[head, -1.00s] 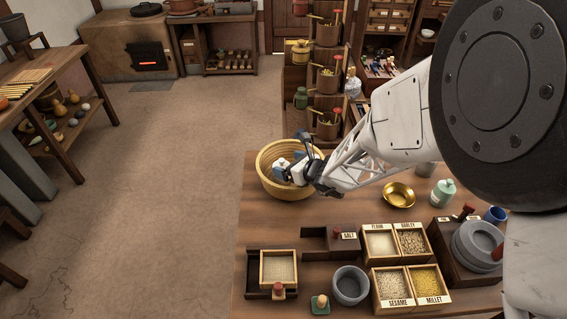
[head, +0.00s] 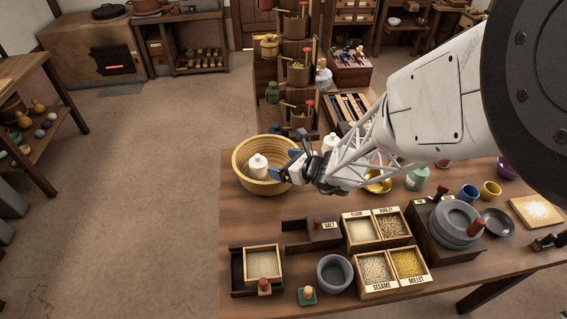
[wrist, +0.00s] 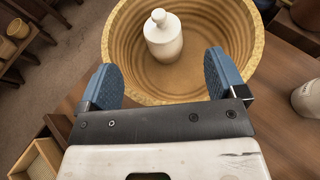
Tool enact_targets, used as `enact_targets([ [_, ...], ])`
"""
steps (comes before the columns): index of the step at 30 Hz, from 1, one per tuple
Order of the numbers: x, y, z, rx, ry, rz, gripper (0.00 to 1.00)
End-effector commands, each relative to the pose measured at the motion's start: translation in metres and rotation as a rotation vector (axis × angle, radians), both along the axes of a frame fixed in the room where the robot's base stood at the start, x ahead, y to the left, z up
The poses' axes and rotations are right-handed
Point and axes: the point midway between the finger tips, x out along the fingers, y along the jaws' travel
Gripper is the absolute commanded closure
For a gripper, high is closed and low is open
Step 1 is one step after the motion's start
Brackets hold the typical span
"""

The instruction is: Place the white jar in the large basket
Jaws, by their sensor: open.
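The white jar (head: 258,166) stands upright inside the large basket (head: 246,183), a round ribbed tan bowl at the table's back left corner. In the wrist view the jar (wrist: 163,37) rests on the basket floor (wrist: 196,74), towards the far side. My gripper (head: 287,165) is at the basket's right rim in the head view. In the wrist view my gripper (wrist: 162,80) has its two blue fingers spread wide, with nothing between them. The jar is beyond the fingertips and apart from them.
Another white bottle (head: 329,145) stands right of the basket, partly behind my arm; a pale bottle also shows in the wrist view (wrist: 308,100). A gold bowl (head: 378,183) and green jar (head: 417,179) are further right. Grain boxes (head: 362,263) and a grey bowl (head: 335,274) occupy the front.

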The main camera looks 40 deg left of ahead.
Motion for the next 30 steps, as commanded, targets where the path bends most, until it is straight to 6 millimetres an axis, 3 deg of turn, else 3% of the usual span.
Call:
enact_targets([
  [23, 0.001, -0.001, 0.002, -0.001, -0.005, 0.003, 0.1],
  [30, 0.008, -0.025, 0.029, -0.015, -0.087, 0.058, 0.1],
])
